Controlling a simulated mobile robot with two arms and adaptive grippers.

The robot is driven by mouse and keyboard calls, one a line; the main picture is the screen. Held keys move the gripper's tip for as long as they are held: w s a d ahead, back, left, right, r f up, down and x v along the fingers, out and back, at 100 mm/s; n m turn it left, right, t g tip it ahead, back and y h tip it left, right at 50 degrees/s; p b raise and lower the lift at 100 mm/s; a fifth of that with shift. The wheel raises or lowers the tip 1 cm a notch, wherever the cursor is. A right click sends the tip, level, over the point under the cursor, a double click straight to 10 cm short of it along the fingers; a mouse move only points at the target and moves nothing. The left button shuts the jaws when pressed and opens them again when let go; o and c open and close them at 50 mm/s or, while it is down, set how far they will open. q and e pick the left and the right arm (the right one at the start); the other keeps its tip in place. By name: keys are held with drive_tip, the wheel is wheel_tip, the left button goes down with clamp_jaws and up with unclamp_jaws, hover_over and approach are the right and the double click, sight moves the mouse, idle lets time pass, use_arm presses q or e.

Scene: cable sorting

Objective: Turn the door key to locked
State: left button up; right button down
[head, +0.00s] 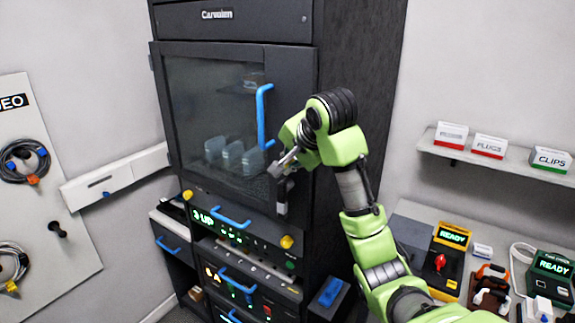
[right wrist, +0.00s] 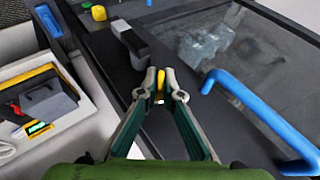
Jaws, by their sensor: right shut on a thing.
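The tall dark cabinet has a glass door (head: 215,115) that looks closed. A blue bar handle (head: 264,115) is on its right side; it also shows in the right wrist view (right wrist: 262,112). My right gripper (head: 280,168) is at the door's right edge, below the handle. In the right wrist view its fingertips (right wrist: 160,86) are shut on a yellow key (right wrist: 160,82), seen as a narrow strip between them. The key's shaft and keyhole are hidden, so I cannot tell its turn. A dark grey block (right wrist: 130,43) sits beside the fingertips. My left gripper is not in view.
Below the door are rack units with blue handles (head: 231,216) and yellow knobs (head: 286,242). A shelf (head: 485,166) with small boxes is on the right wall. A bench below it holds devices reading READY (head: 453,237). A panel with coiled cables (head: 22,160) is at left.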

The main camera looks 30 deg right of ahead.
drive_tip(key=n+g+h, duration=0.1)
drive_tip(key=g, duration=0.2)
drive_tip(key=shift+d+r+g, duration=0.1)
drive_tip(key=shift+g, duration=0.3)
drive_tip(key=shift+n+g+h, duration=0.3)
drive_tip(key=shift+g+h, duration=0.4)
drive_tip(key=shift+g, duration=0.7)
drive_tip(key=shift+f, duration=0.2)
drive_tip(key=c, duration=2.2)
unclamp_jaws()
drive_tip(key=shift+r, duration=0.15)
drive_tip(key=shift+a+r, duration=0.25)
drive_tip(key=v, duration=1.1)
drive_tip(key=shift+w+a, duration=0.15)
